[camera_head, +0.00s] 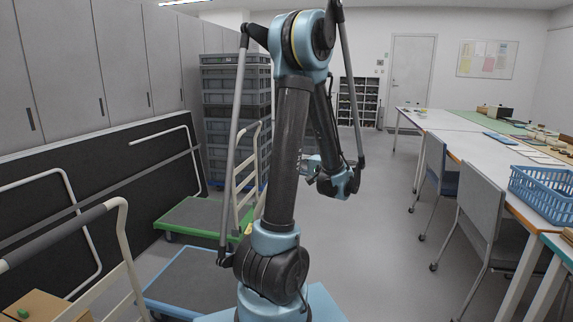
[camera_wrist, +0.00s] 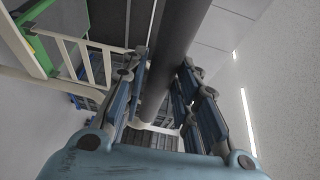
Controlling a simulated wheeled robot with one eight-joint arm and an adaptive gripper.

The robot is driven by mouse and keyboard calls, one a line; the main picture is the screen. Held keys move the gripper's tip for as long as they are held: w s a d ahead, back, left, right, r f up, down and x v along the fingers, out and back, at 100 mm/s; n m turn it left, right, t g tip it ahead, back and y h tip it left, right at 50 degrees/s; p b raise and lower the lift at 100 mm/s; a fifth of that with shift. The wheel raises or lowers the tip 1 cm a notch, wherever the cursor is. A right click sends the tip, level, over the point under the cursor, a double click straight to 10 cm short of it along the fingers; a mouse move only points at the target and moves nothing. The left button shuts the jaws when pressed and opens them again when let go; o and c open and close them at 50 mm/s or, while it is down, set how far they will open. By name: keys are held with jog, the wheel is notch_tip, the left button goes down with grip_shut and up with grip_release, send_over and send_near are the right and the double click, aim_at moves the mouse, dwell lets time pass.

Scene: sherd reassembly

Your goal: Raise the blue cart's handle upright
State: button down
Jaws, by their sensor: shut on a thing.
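The blue cart (camera_head: 190,272) stands on the floor at lower middle in the head view, with a grey deck and blue rim, partly hidden by my arm. In the wrist view my gripper (camera_wrist: 163,66) has its fingers on both sides of a thick dark grey bar and is shut on it. This bar looks like the grip of the blue cart's handle (camera_wrist: 179,28); it runs up past the fingertips. Its joint to the cart does not show. In the head view my gripper is mostly hidden behind my forearm, and the held handle cannot be made out.
A green cart (camera_head: 200,216) with a cream runged handle (camera_head: 246,180) stands behind the blue one. Another cream handle with a grey grip (camera_head: 55,237) is at near left. Grey crates (camera_head: 222,90) are stacked behind. Chairs (camera_head: 490,225) and tables line the right; the middle floor is clear.

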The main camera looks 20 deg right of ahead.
jog(key=shift+s+d+f, duration=0.15)
jog(key=shift+s+f, duration=0.2)
jog(key=shift+s, duration=0.05)
jog(key=c, duration=1.3)
grip_release()
jog(key=shift+w, duration=0.1)
jog(key=shift+d, duration=0.15)
jog(key=v, duration=1.2)
jog(key=shift+r, duration=0.1)
